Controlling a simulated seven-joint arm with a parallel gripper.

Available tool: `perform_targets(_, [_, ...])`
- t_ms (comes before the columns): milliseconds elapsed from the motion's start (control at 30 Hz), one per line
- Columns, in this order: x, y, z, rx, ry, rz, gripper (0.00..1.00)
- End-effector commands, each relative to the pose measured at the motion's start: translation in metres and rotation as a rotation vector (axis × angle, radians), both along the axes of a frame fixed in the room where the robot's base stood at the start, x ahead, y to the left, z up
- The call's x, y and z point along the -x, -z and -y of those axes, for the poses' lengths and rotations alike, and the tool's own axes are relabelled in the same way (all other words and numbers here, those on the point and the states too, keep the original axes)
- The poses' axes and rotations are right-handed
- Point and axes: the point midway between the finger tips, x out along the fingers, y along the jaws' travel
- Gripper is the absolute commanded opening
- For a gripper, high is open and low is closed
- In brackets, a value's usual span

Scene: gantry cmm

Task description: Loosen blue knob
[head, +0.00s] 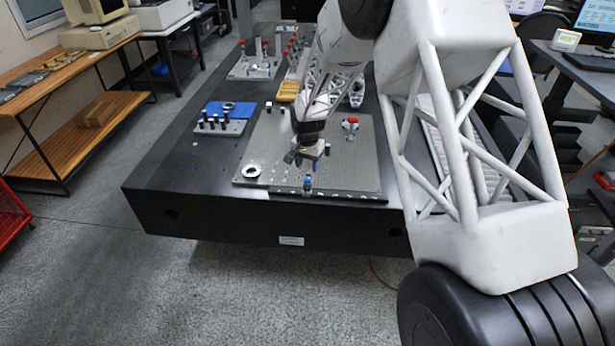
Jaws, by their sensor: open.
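The blue knob (308,181) is small and sits on a short post near the front edge of the grey perforated plate (353,178). My gripper (306,160) is above the plate, a little higher in the picture than the blue knob, and points down. It is open and appears apart from the knob. The fingertips are small and dark here, so their exact gap and height over the knob cannot be told.
A metal ring (251,171) lies at the plate's left front. A red-topped fixture (351,124) stands farther back on the plate. The table's left front is clear.

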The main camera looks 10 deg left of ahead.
Motion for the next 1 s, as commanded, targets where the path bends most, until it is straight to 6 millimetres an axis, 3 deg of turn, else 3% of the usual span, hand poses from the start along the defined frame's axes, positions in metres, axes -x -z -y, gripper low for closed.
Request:
perform_targets(400, [0.0, 0.048, 0.0, 0.001, 0.0, -0.001, 0.53])
perform_targets(867, [0.0, 0.057, 0.0, 0.0, 0.0, 0.001, 0.53])
perform_targets(1000, [0.0, 0.057, 0.0, 0.0, 0.0, 0.001, 0.36])
